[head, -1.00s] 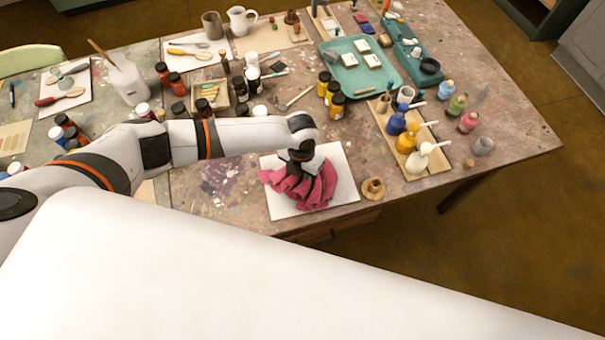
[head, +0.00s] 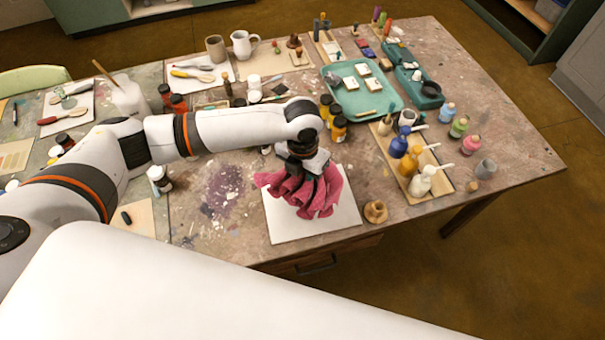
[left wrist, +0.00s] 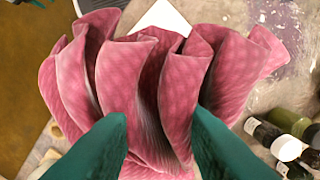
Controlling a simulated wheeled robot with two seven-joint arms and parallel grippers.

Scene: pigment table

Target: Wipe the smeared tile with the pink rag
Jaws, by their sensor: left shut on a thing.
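The pink rag (head: 326,196) hangs in bunched folds over the white tile (head: 345,214). My left gripper (head: 308,168) is shut on the rag from above. In the left wrist view, the rag (left wrist: 135,80) fans out between and beyond the two teal fingers. A small corner of the tile (left wrist: 163,17) shows behind it there. The rag covers the tile's far middle part, and no smear can be made out on the bare part. I cannot tell whether the rag's lower edge touches the tile. My right gripper is not in view.
A small tan ring-shaped pot (head: 375,211) stands just right of the tile. A wooden tray (head: 415,180) with pump bottles is farther right.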

